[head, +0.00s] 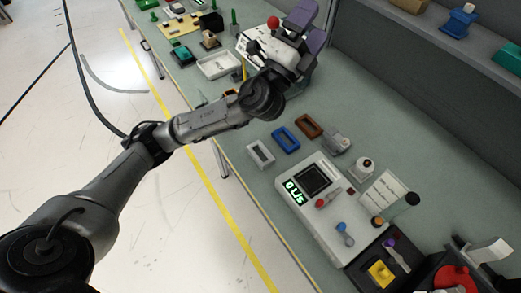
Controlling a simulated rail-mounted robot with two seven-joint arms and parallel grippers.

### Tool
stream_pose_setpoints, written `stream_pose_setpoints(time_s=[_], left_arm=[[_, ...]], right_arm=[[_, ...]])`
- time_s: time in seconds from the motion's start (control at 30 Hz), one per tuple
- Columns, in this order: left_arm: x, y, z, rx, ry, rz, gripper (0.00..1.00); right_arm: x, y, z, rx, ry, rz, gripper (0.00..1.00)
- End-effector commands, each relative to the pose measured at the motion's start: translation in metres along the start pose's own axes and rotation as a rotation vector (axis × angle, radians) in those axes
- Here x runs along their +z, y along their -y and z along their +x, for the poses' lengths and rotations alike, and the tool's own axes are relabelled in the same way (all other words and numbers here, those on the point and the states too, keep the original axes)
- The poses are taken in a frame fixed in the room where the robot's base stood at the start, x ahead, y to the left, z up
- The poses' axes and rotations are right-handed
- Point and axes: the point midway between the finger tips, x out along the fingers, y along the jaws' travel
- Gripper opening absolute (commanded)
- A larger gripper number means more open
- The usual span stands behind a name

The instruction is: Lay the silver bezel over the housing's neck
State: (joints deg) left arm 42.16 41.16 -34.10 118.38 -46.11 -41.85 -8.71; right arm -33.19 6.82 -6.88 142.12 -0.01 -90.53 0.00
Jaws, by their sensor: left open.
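The silver bezel (260,153), a light grey rectangular frame, lies flat on the green bench top, left of a blue frame. A pale console (325,212) to its lower right has a dark square part (311,180), which may be the housing's neck; I cannot tell for sure. No frame lies over that square part. My right gripper is not in view.
A blue frame (286,140) and a brown frame (308,125) lie beside the bezel. A small grey part (336,143) and a white bottle-like item (362,166) stand near the console. A white tray (218,66) is at the upper left. A shelf (430,35) runs behind.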

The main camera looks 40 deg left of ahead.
Motion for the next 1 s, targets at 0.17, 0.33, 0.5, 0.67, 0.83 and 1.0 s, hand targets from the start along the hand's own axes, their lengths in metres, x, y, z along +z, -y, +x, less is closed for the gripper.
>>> stream_pose_setpoints(time_s=[0.17, 0.33, 0.5, 0.67, 0.83, 1.0], left_arm=[[-0.043, -0.007, 0.006, -0.143, -0.378, 0.438, 0.89], [-0.075, -0.054, -0.02, -0.199, -0.76, 0.829, 0.89], [-0.081, -0.119, -0.063, -0.207, -1.17, 1.172, 0.89], [-0.059, -0.176, -0.112, -0.188, -1.584, 1.424, 0.89], [-0.017, -0.213, -0.162, -0.163, -2.041, 1.576, 0.89], [0.025, -0.222, -0.198, -0.166, -2.438, 1.591, 0.89]], right_arm=[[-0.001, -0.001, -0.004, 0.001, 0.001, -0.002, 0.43], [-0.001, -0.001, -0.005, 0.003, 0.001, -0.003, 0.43], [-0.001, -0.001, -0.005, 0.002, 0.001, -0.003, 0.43], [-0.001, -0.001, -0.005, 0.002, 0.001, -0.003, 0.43], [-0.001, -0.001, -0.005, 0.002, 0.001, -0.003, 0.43], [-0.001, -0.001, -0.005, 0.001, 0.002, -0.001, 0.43]])
